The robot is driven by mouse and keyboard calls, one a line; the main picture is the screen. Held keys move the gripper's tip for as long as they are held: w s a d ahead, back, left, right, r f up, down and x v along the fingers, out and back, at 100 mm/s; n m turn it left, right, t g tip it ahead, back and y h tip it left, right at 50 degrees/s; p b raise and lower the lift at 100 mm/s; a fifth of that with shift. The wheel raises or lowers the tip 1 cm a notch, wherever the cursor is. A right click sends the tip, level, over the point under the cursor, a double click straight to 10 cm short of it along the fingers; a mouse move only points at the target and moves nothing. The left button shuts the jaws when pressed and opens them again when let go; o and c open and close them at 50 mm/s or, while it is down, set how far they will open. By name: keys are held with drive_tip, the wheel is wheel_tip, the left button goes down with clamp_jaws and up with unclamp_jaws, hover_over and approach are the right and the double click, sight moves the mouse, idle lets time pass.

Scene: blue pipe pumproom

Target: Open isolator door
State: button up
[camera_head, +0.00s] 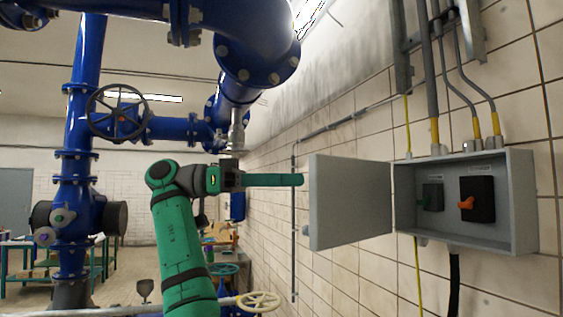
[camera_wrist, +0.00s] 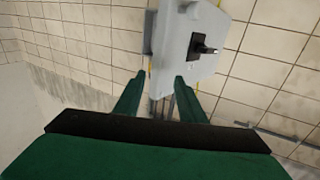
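The grey isolator box (camera_head: 518,200) is fixed to the tiled wall at the right of the head view.
Blue pipes with a black handwheel (camera_head: 117,112) fill the left and top. A cream handwheel (camera_head: 258,301) is low in front. Conduits (camera_head: 430,75) run down into the box, and a thin pipe (camera_head: 294,220) runs down the wall left of the door.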

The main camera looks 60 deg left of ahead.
drive_tip(key=s+d+r, duration=0.3)
drive_tip(key=s+d, duration=0.1)
drive_tip(key=d, duration=0.1)
drive_tip(key=shift+s+d, duration=0.2)
drive_tip(key=shift+d, duration=0.05)
